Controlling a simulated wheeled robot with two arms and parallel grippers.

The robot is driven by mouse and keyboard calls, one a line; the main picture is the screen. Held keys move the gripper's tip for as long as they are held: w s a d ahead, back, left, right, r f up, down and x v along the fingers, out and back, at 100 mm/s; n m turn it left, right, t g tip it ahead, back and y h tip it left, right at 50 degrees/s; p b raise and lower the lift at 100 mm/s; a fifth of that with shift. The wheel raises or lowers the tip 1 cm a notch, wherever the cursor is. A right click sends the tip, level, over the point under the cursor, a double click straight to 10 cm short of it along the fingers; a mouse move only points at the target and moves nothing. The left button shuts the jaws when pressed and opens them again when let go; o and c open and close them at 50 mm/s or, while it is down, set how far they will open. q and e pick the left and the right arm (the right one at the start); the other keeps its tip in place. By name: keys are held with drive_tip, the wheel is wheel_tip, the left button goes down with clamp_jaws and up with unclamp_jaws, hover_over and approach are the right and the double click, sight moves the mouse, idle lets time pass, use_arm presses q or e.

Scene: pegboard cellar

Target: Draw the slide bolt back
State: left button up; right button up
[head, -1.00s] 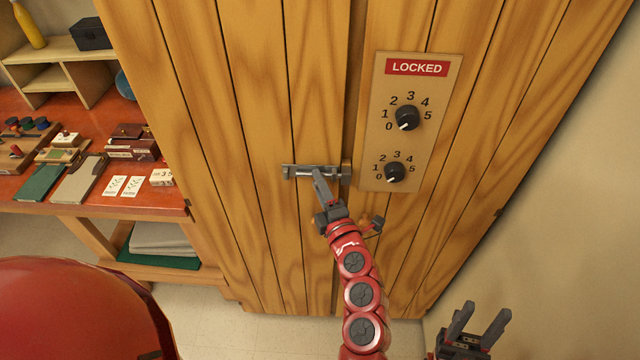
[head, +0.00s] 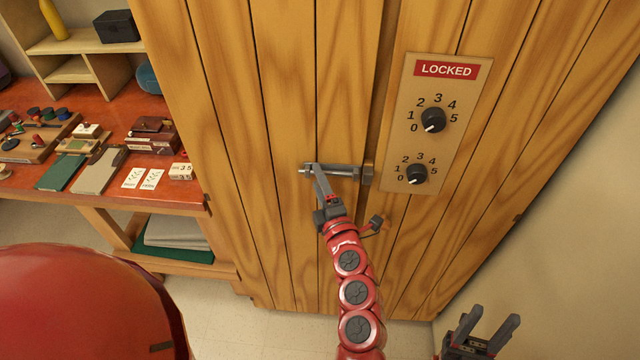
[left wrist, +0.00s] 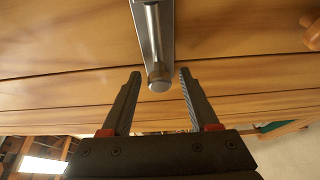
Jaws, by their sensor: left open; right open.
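The grey metal slide bolt (head: 345,172) lies across the wooden cabinet front, its right end at the seam between the boards near the dial plate. In the left wrist view its round rod (left wrist: 156,45) ends in a blunt tip. My left gripper (head: 316,178) is at the bolt's left end, open. In the left wrist view the rod's tip lies between the spread fingers of the left gripper (left wrist: 158,88), with gaps on both sides. My right gripper (head: 485,325) is open and empty at the lower right, away from the cabinet.
A plate with a red LOCKED sign (head: 446,70), an upper dial (head: 433,120) and a lower dial (head: 416,174) is right of the bolt. A round wooden knob (left wrist: 312,30) shows in the left wrist view. A red-topped workbench (head: 105,190) with small items stands left.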

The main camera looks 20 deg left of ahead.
use_arm(q)
drive_tip(key=b+v, duration=0.4)
drive_tip(key=v, duration=1.3)
drive_tip(key=shift+s, duration=0.25)
